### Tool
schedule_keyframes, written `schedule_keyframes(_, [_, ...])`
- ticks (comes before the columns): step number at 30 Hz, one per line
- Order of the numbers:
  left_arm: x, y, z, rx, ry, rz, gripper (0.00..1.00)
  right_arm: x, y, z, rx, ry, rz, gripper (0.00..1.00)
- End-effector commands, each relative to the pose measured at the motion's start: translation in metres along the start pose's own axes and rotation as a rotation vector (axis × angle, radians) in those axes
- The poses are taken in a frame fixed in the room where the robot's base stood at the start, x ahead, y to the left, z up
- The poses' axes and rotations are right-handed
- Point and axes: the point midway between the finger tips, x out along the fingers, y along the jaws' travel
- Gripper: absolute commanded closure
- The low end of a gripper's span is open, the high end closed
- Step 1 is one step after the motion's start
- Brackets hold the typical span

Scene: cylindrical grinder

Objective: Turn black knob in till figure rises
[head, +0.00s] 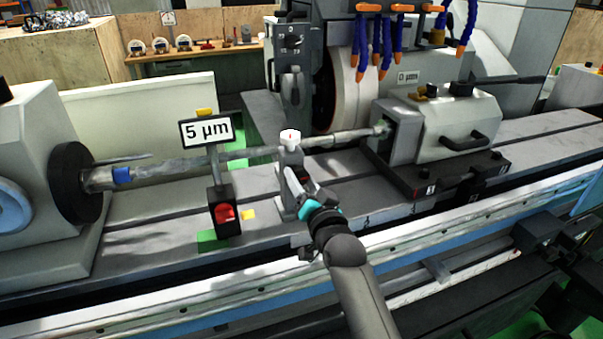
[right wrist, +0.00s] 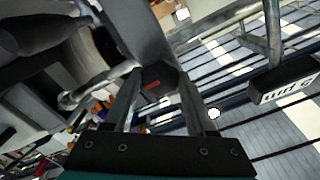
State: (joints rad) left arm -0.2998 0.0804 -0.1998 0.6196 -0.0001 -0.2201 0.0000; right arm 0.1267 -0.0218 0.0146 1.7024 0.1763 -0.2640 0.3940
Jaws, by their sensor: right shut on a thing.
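The sign (head: 207,132) reads "5 µm" in the head view, on a post above a block with a red part. It also shows tilted in the right wrist view (right wrist: 287,91). My right gripper (head: 296,183) is at the front of a grey upright support on the machine bed. In the right wrist view, my right gripper (right wrist: 157,88) is shut on the black knob (right wrist: 155,76), which has a red mark. The knob lies between the fingertips; in the head view the gripper hides it. My left gripper is not in view.
A long shaft (head: 240,153) runs behind the support, between the left headstock (head: 75,183) and the right tailstock (head: 440,125). A white cap (head: 290,137) tops the support. The sign's block (head: 222,211) stands close left of my gripper. Blue hoses (head: 362,45) hang above the wheel.

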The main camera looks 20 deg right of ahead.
Motion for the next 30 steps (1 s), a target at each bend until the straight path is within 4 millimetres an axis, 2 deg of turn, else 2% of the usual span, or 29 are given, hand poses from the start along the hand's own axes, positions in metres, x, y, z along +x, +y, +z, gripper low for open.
schedule_keyframes(7, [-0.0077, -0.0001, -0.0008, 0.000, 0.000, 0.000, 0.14, 0.0001, -0.0003, -0.0015, 0.076, 0.003, -0.001, 0.99])
schedule_keyframes(21, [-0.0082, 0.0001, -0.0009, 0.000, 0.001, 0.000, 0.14, 0.0001, 0.0001, -0.0009, 0.090, 0.003, -0.001, 0.99])
schedule_keyframes(22, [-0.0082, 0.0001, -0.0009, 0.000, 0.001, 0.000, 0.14, 0.0001, 0.0001, -0.0009, 0.090, 0.003, -0.001, 0.42])
schedule_keyframes(30, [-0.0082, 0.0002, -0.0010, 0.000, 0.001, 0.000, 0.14, 0.0001, 0.0001, -0.0006, 0.089, 0.002, -0.001, 0.14])
